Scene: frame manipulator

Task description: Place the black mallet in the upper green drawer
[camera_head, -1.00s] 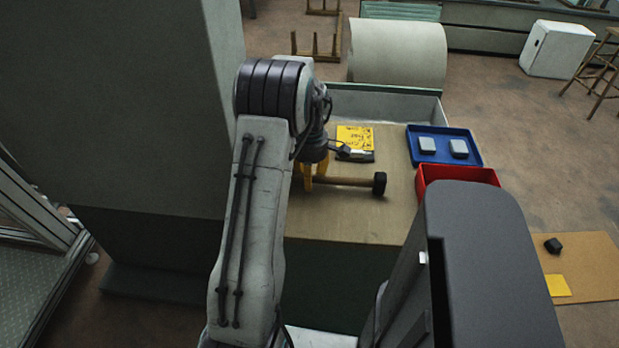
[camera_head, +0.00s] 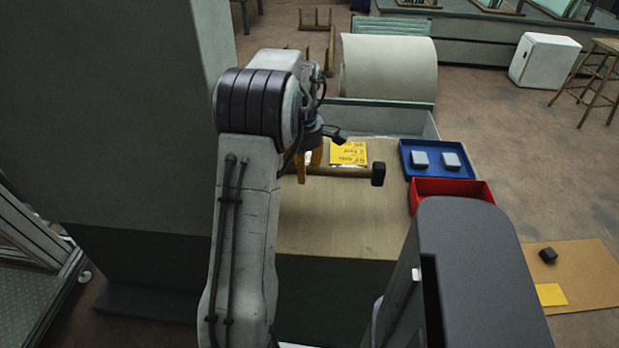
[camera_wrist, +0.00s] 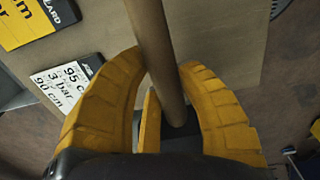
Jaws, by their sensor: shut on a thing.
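The mallet has a pale wooden handle (camera_head: 346,172) and a black head (camera_head: 378,173) at its right end. It lies level above the wooden tabletop (camera_head: 340,225). My gripper (camera_head: 308,166) has yellow fingers closed around the handle, left of the head. In the wrist view my gripper (camera_wrist: 166,75) has the handle (camera_wrist: 155,40) between its curved fingers. A dark shape shows at the handle's lower end there; I cannot tell what it is. The dark green front (camera_head: 335,295) below the tabletop shows, but I cannot make out an upper drawer.
A yellow note (camera_head: 349,152) lies behind the handle. A blue tray (camera_head: 408,172) with two grey blocks and a red bin (camera_head: 455,188) stand at the table's right side. A tall grey panel (camera_head: 110,100) stands on the left. The front of the tabletop is clear.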

